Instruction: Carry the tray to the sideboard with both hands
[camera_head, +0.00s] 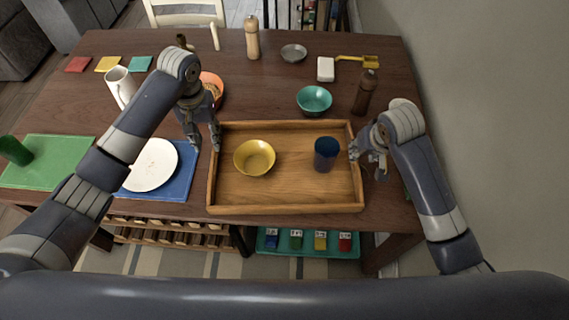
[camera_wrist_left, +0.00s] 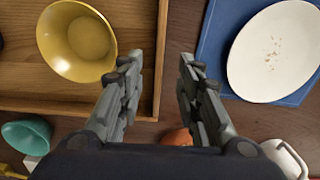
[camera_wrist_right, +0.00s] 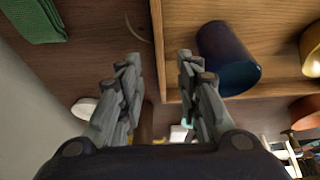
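The wooden tray (camera_head: 287,203) lies on the dark brown table, with a yellow bowl (camera_head: 254,157) and a dark blue cup (camera_head: 326,154) standing in it. My left gripper (camera_head: 205,146) is at the tray's left wall. In the left wrist view the open fingers (camera_wrist_left: 157,65) lie on either side of that wall. My right gripper (camera_head: 366,158) is at the tray's right wall. In the right wrist view its open fingers (camera_wrist_right: 158,62) lie on either side of the wall. I cannot tell whether either touches the tray. I cannot make out a sideboard.
A blue mat (camera_head: 180,187) with a white plate (camera_head: 152,165) lies close left of the tray. A teal bowl (camera_head: 314,100) and a brown pepper mill (camera_head: 364,92) stand behind it. A white mug (camera_head: 120,86) stands farther left. A wall (camera_head: 480,110) is at the right.

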